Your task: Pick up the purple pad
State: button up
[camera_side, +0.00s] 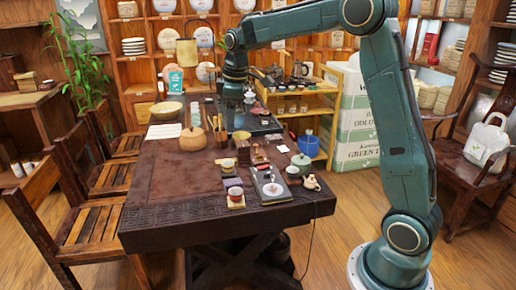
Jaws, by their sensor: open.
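A small purple piece (235,191), the only purple thing I can make out, lies near the front middle of the dark wooden table (180,180). It seems to rest on a tan square piece (236,202); its exact shape is too small to tell. My gripper (238,98) hangs pointing down over the far part of the table, well behind and above the purple piece. It is open, and I see nothing held in it. Its fingertips are small and dark against the things behind.
A dark tray (270,191) with small items lies right of the purple piece. A green lidded pot (301,162) and small figures (311,182) stand farther right. A round tan pot (193,138) and a bowl (166,109) stand farther back. The table's left front is clear.

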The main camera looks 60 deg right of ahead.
jog(key=w+d+f+n, duration=0.1)
jog(key=w+d+f, duration=0.2)
jog(key=f, duration=0.3)
jog(key=w+d+f+n+g, duration=0.1)
jog(key=w+d+f, duration=0.2)
jog(key=d+f, duration=0.2)
jog(key=w+d+f+n+g, duration=0.1)
jog(key=w+d+f, duration=0.2)
jog(key=f, duration=0.5)
jog(key=shift+w+d+n+y, duration=0.3)
jog(key=shift+d+n, duration=0.1)
jog(key=shift+d, duration=0.2)
jog(key=shift+f, duration=0.15)
send_over(234, 182)
jog(key=shift+d+f, duration=0.15)
jog(key=shift+f, duration=4.1)
jog(key=shift+f, duration=0.1)
jog(key=shift+w+f, duration=0.1)
jog(key=shift+f, duration=2.35)
jog(key=shift+c, duration=0.4)
jog(key=c, duration=1)
